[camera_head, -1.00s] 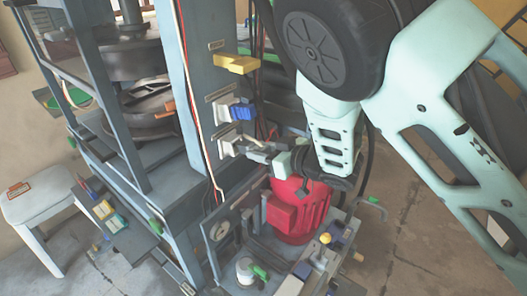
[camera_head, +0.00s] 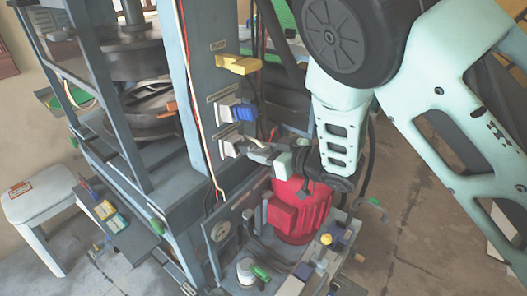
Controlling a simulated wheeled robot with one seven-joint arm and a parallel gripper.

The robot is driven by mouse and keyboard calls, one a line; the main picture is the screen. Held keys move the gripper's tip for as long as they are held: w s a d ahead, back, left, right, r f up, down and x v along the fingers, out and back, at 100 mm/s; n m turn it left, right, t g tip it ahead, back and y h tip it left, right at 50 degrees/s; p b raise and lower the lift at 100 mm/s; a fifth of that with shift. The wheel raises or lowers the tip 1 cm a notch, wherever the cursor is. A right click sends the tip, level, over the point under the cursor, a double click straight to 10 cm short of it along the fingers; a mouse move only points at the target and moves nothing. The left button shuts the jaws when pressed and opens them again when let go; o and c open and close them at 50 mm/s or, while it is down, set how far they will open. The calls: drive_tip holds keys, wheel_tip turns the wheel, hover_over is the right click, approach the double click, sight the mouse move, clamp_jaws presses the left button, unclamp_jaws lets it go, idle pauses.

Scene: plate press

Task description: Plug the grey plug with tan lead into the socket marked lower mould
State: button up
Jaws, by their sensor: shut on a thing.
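The grey column (camera_head: 222,75) carries a vertical row of three sockets, each with a small label too small to read. A yellow plug (camera_head: 238,64) is at the top socket and a blue plug (camera_head: 243,112) at the middle one. My gripper (camera_head: 258,152) is at the lowest socket (camera_head: 229,147), shut on the grey plug, which is mostly hidden by the fingers. The plug's front is right at the socket's face; I cannot tell how deep it sits.
A red motor (camera_head: 298,210) stands just below my gripper. Dark cables hang behind the sockets. The press plates (camera_head: 150,108) are left of the column, and a white stool (camera_head: 38,200) is far left.

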sight(251, 149)
drive_tip(key=shift+b+x, duration=0.45)
drive_tip(key=shift+x, duration=1.55)
drive_tip(key=o, duration=1.1)
drive_tip(key=s+d+r+m+h, duration=0.2)
drive_tip(key=s+d+r+h, duration=0.3)
drive_tip(key=s+d, duration=0.75)
drive_tip(key=s+d+r+g+h+p, duration=0.1)
drive_tip(key=s+r+g+h, duration=0.1)
drive_tip(key=s, duration=0.5)
drive_tip(key=s+d+r+g+h+p, duration=0.2)
drive_tip(key=s+r+g, duration=0.1)
drive_tip(key=s, duration=0.3)
drive_tip(key=s+d+r+g+h+p, duration=0.1)
drive_tip(key=s+r+g+h+p, duration=0.1)
drive_tip(key=s, duration=0.5)
drive_tip(key=shift+s+d+r+m+g, duration=0.1)
drive_tip(key=shift+s+r+m+g, duration=0.1)
drive_tip(key=shift+r+g, duration=0.25)
drive_tip(key=shift+s+d+r+m+g, duration=0.15)
drive_tip(key=shift+r+m+g, duration=0.1)
drive_tip(key=shift+g, duration=0.4)
